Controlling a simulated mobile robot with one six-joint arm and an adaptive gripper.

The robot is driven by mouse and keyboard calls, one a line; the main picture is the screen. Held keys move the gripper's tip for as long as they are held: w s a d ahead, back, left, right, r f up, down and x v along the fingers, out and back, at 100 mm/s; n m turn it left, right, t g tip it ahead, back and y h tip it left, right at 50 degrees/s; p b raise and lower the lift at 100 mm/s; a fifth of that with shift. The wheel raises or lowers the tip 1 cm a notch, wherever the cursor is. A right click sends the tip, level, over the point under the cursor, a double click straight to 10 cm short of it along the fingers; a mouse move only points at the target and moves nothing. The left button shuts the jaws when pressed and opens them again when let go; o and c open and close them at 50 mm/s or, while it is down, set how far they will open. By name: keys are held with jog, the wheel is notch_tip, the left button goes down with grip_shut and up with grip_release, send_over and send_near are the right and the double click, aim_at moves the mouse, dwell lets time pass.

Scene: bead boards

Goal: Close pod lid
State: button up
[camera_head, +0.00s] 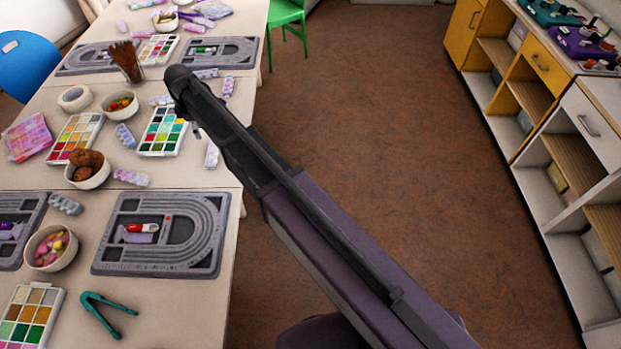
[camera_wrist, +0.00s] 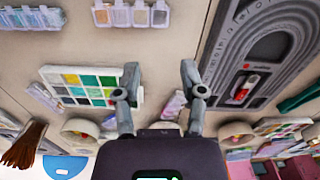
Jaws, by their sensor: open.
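Several small segmented bead pods lie on the table. In the wrist view, one pod (camera_wrist: 132,14) with clear compartments lies at the top edge, and another pod (camera_wrist: 32,17) lies at the top left. A lilac pod (camera_wrist: 173,106) lies partly hidden behind my right finger. In the head view, pods lie along the table's right side, including one pod (camera_head: 212,155) and another pod (camera_head: 131,177). I cannot tell which lid stands open. My gripper (camera_wrist: 160,74) is open and empty above the table; its fingers are mostly hidden behind my arm in the head view.
A paint palette (camera_head: 163,131), a bowl of beads (camera_head: 119,103), a brush cup (camera_head: 126,62) and a brown-filled bowl (camera_head: 88,170) stand close by. Grey bead boards (camera_head: 207,258) lie in front and behind. The floor (camera_head: 400,130) right of the table is clear; shelves (camera_head: 560,150) line the right.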

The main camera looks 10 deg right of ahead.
jog(key=s+d+f+m+b, duration=0.3)
jog(key=d+f+b, duration=0.4)
jog(key=d, duration=0.4)
jog(key=s+d+f+m+b, duration=0.2)
jog(key=d+f+m+b, duration=0.3)
jog(key=d, duration=0.6)
jog(key=s+d+f+m+b, duration=0.3)
jog(key=d+f+m+b, duration=0.1)
jog(key=d+f+b, duration=0.5)
jog(key=shift+s+d+m+b, duration=0.3)
jog(key=shift+s+d, duration=0.05)
jog(key=shift+d, duration=0.75)
jog(key=s+d+m, duration=0.6)
jog(key=s+d, duration=0.3)
jog(key=d, duration=0.1)
notch_tip(320, 180, up, 19)
jog(key=p, duration=1.9)
jog(key=shift+w+d+r, duration=0.2)
jog(key=shift+w, duration=0.15)
